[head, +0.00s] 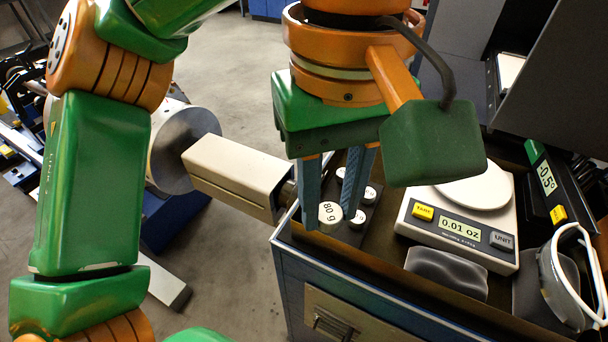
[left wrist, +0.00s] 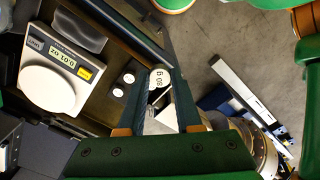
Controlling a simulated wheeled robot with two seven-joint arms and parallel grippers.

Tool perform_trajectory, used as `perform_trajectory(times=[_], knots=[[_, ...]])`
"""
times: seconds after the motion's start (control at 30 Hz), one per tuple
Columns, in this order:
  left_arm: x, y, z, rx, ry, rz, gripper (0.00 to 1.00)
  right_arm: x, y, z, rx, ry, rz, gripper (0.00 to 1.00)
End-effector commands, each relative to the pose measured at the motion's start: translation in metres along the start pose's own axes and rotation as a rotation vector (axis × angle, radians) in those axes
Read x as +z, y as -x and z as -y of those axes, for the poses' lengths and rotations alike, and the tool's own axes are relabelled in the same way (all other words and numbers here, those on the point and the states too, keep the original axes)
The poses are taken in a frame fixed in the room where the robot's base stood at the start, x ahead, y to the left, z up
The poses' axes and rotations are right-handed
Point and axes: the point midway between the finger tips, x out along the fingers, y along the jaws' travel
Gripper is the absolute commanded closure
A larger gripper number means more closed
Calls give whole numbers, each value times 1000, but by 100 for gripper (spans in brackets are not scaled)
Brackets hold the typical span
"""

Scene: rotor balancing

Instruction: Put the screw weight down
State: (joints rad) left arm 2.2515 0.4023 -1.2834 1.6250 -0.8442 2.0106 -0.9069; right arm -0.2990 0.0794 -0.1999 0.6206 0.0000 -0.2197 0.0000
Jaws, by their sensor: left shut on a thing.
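A white-topped screw weight marked 80 g (head: 330,213) is between the two blue fingers of my left gripper (head: 331,222), which points down and is shut on it. In the left wrist view the weight (left wrist: 159,79) shows between the fingertips. Several smaller white-topped weights (head: 369,195) stand in a dark holder (head: 345,237) just behind and beside it, on the left end of the cart top. I cannot tell whether the held weight touches the holder. My right gripper is in neither view.
A scale (head: 459,232) reading 0.01 OZ stands right of the weights, its round pan (head: 474,191) empty. A dark grey lump (head: 446,273) lies in front of it. A beige bar (head: 236,172) is left of the gripper.

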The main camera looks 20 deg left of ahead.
Motion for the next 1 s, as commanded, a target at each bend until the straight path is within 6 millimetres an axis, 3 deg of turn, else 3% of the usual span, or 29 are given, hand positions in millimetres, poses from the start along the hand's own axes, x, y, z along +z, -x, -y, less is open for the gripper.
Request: perform_trajectory(times=[0.27,0.3,0.4,0.6,0.73,1.0], knots=[[-76,-36,-37,-6,5,10,100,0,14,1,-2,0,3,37],[-84,-51,-41,-6,2,9,100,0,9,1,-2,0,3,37],[-100,-69,-49,-5,3,5,100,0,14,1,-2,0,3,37],[-121,-97,-59,-5,3,4,100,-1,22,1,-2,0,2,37],[-120,-123,-59,-2,2,2,100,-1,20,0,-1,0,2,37],[-119,-127,-59,2,3,1,100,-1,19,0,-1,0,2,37]])
